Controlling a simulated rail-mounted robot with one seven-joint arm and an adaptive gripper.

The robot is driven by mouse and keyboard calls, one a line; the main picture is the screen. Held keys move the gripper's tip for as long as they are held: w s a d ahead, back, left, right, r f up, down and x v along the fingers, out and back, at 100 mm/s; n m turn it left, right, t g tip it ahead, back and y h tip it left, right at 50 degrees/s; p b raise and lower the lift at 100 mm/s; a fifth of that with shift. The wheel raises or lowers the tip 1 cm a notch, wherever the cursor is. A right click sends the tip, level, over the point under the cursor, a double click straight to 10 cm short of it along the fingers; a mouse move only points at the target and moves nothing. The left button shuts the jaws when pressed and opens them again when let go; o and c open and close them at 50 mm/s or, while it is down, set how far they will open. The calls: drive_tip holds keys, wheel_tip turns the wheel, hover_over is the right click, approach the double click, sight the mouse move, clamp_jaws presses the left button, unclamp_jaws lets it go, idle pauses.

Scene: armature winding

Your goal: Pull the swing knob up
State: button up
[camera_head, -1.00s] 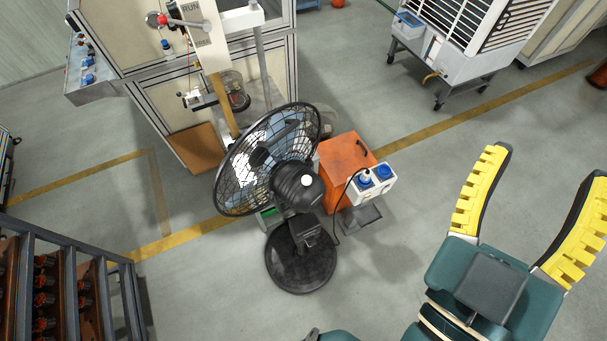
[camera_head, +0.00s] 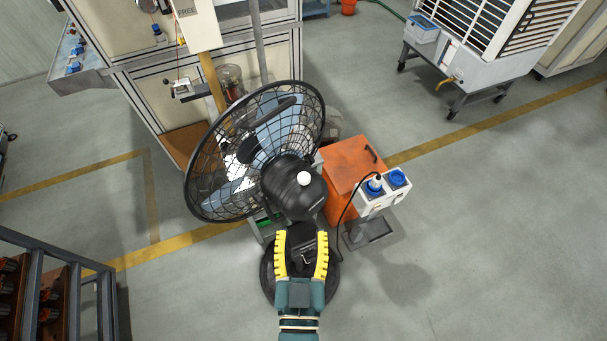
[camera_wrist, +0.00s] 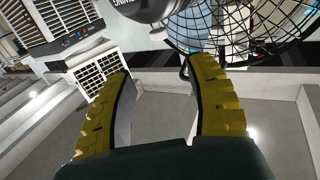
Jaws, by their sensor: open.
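The swing knob (camera_head: 304,178) is a small white knob on top of the black motor housing (camera_head: 290,192) of a standing fan. The fan's caged head (camera_head: 222,150) faces up and left in the head view. My gripper (camera_head: 302,235) is open and empty, its yellow-padded fingers pointing at the housing from just below it, over the fan's base. In the wrist view my fingers (camera_wrist: 160,70) are spread, with the dark housing (camera_wrist: 145,8) beyond them at the top edge.
An orange cabinet (camera_head: 345,172) and a white socket box (camera_head: 383,191) with a black cable stand right of the fan. A machine frame (camera_head: 150,90) is behind it. A dark rack (camera_head: 50,290) is at lower left.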

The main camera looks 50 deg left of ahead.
sight(304, 179)
drive_tip(key=p+x, duration=0.2)
drive_tip(key=x, duration=0.4)
drive_tip(key=p+x, duration=0.2)
drive_tip(key=x, duration=0.5)
drive_tip(key=shift+r+p, duration=0.2)
drive_tip(key=shift+p, duration=0.15)
drive_tip(key=shift+w+a+f, duration=0.15)
drive_tip(key=shift+w+a, duration=0.1)
